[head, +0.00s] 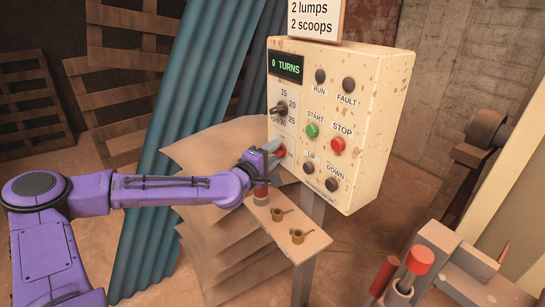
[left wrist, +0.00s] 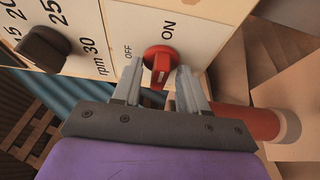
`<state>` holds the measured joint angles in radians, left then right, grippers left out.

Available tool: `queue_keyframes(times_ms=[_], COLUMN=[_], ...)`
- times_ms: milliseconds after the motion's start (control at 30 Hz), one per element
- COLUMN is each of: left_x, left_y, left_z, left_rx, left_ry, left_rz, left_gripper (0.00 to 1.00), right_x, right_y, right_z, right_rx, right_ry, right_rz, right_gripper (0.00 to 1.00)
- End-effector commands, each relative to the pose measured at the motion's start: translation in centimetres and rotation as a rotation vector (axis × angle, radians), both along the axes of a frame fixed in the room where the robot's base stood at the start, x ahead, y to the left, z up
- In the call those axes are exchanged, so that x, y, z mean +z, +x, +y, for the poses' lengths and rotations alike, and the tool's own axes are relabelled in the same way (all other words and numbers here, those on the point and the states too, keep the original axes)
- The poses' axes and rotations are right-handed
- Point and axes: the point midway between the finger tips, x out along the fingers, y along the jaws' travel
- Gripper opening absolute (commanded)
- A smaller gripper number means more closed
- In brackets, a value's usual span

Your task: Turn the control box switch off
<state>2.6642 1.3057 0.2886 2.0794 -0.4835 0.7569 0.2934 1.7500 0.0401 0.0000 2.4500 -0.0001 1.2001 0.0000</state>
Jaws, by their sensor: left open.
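The control box (head: 370,125) is a cream, rust-spotted box on a post. Its red rotary switch (left wrist: 160,60) shows in the left wrist view with OFF and ON labels beside it. I cannot tell which label it is set to. In the head view the switch (head: 281,150) is partly hidden by my left gripper (head: 270,155), which reaches the lower left of the box. In the left wrist view my left gripper (left wrist: 160,84) is open, with one finger on each side of the switch handle. Whether they touch it is unclear. My right gripper is not in view.
A black rpm dial (head: 280,109) is above the switch; green START (head: 312,130) and red STOP (head: 338,144) buttons are to its right. A small shelf (head: 310,248) below holds two brass scoops and a red cylinder (head: 261,191). Red-topped handles (head: 420,260) stand at lower right.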

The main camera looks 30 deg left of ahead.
Motion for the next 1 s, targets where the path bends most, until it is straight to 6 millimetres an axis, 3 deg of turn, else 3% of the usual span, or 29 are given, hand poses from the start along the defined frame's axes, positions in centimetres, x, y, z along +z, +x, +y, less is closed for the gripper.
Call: queue_keyframes(times_ms=[133,200,267,667,1000], left_x=[0.0,0.0,0.0,0.2,0.6], left_y=[0.0,0.0,0.0,0.0,0.0], left_z=[0.0,0.0,0.0,0.0,0.0], left_rx=[0.000,0.000,0.000,0.000,0.001], left_ry=[0.000,0.000,0.001,-0.043,-0.267], left_rz=[0.000,0.000,-0.001,0.018,0.110], left_gripper=[0.39,0.17,0.00,0.00,0.00], right_x=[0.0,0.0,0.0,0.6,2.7], right_y=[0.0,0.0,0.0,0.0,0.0], right_z=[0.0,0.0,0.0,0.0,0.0], right_rx=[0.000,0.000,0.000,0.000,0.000], right_ry=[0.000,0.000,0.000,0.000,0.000], right_rz=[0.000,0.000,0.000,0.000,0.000], right_gripper=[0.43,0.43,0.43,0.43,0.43])
